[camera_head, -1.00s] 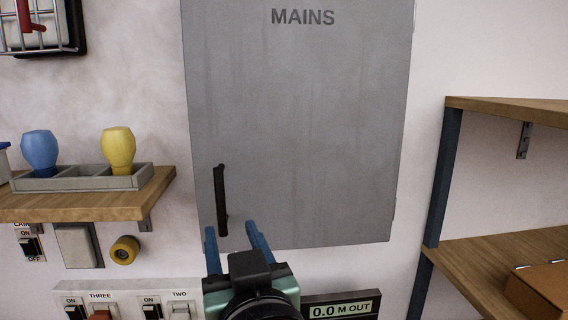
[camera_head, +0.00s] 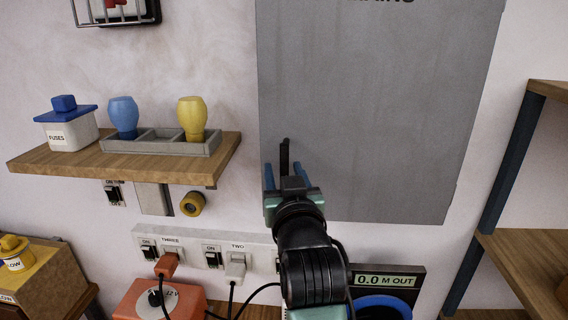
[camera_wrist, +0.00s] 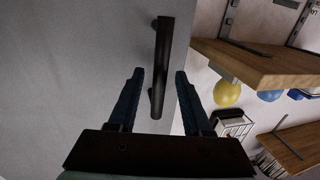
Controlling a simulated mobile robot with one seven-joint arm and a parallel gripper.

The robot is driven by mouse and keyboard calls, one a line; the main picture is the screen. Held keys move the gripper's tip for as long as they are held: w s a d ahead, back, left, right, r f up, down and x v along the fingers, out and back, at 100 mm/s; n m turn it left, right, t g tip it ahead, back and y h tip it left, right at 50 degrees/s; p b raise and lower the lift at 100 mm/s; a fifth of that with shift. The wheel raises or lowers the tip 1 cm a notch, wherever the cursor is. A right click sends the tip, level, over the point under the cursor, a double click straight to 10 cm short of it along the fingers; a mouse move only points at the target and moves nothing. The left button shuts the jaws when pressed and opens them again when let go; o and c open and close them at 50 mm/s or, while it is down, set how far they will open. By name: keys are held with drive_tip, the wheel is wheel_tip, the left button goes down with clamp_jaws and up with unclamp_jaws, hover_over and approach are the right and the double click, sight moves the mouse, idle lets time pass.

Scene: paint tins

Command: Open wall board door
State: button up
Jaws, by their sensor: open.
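The grey wall board door (camera_head: 375,110), marked MAINS, is shut flat on the wall in the head view. Its black bar handle (camera_head: 284,155) is upright near the lower left edge; my gripper hides its lower part. In the wrist view the handle (camera_wrist: 161,62) stands off the door (camera_wrist: 75,65) and its lower end lies between my two blue fingers. My gripper (camera_head: 286,172) is open, with one finger on each side of the handle. The fingers look apart from the bar. I cannot tell how deep the handle sits between them.
A wooden shelf (camera_head: 120,162) left of the door holds a fuse box (camera_head: 70,130) and a grey tray with blue and yellow bulbs. Below are a socket strip (camera_head: 190,247) with plugs and cables, and an orange box (camera_head: 150,298). Wooden shelving (camera_head: 535,262) stands at the right.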

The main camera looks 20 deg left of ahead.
drive_tip(key=shift+w+a, duration=0.1)
drive_tip(key=shift+w, duration=0.15)
clamp_jaws()
idle(1.4)
